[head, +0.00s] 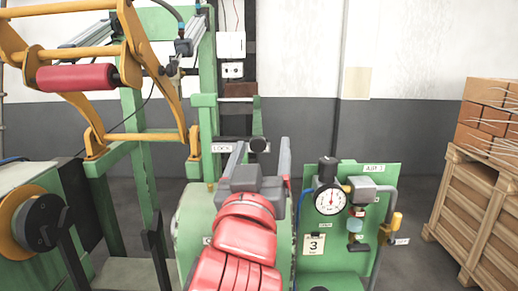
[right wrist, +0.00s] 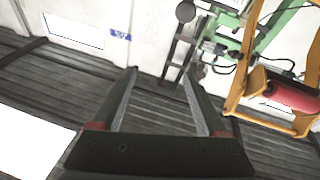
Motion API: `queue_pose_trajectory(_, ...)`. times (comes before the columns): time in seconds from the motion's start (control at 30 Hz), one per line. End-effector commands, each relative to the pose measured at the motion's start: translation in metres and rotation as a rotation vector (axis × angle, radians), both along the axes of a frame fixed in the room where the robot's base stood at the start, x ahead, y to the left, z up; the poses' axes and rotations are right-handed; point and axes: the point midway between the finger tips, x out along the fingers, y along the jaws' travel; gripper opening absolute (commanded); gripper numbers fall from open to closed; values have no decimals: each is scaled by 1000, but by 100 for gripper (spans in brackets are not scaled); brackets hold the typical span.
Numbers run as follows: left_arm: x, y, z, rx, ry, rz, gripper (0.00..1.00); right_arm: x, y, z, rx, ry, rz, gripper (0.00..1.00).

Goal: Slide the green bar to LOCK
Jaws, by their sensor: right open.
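A green bar (head: 257,116) stands upright at the frame in the middle of the head view. A round black knob (head: 257,145) shows at its lower end, beside a dark plate with a LOCK label (head: 221,148). My right gripper (head: 262,142) is open and comes up from below on a red arm. In the head view its two grey fingers appear on either side of the knob; I cannot tell whether they touch it. In the right wrist view the open fingers (right wrist: 158,73) have nothing between them. Green parts (right wrist: 229,46) show beyond them. My left gripper is not in view.
A yellow frame with a red roller (head: 75,77) stands at upper left. A green panel with a gauge (head: 331,200) and pipes stands close right of my right arm. A wooden crate with bricks (head: 480,205) is at far right. Floor between panel and crate is clear.

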Motion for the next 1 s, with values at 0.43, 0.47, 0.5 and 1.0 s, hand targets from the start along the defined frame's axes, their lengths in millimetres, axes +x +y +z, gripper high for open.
queue_pose_trajectory(0.43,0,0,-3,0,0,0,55,-9,6,-44,172,240,160,76)
queue_pose_trajectory(0.47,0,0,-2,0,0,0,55,-6,6,-44,172,239,159,76)
queue_pose_trajectory(0.5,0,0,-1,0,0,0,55,-1,6,-44,171,239,157,76)
queue_pose_trajectory(1.0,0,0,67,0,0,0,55,56,8,-35,166,236,149,76)
